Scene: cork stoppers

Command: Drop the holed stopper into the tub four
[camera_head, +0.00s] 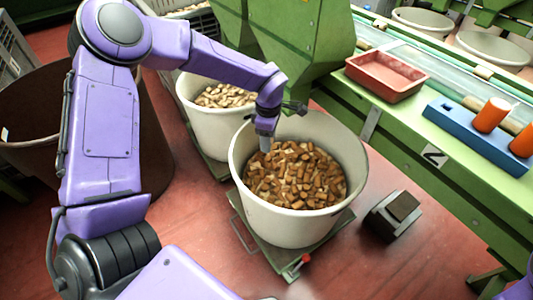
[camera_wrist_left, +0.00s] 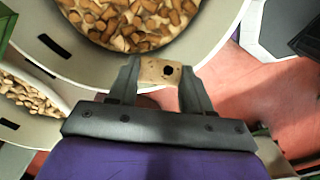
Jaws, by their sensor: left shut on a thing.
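My left gripper (camera_head: 265,142) reaches over the back left rim of a large white tub (camera_head: 285,228) that holds many brown corks. In the left wrist view my left gripper (camera_wrist_left: 158,88) is shut on a pale tan stopper (camera_wrist_left: 150,72) with a dark round hole in its face. The stopper shows in front of the tub's rim (camera_wrist_left: 95,68), close to its edge; its height above the rim is hard to tell. I see no number on this tub. The stopper cannot be made out in the head view. My right gripper is not in view.
A second white tub (camera_head: 208,128) with paler corks stands behind, beside a brown bin (camera_head: 150,150). A green bench (camera_head: 400,130) at right bears a red tray (camera_head: 387,75) and a blue block (camera_head: 468,125) with orange cylinders. A dark box (camera_head: 393,215) sits on the red floor.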

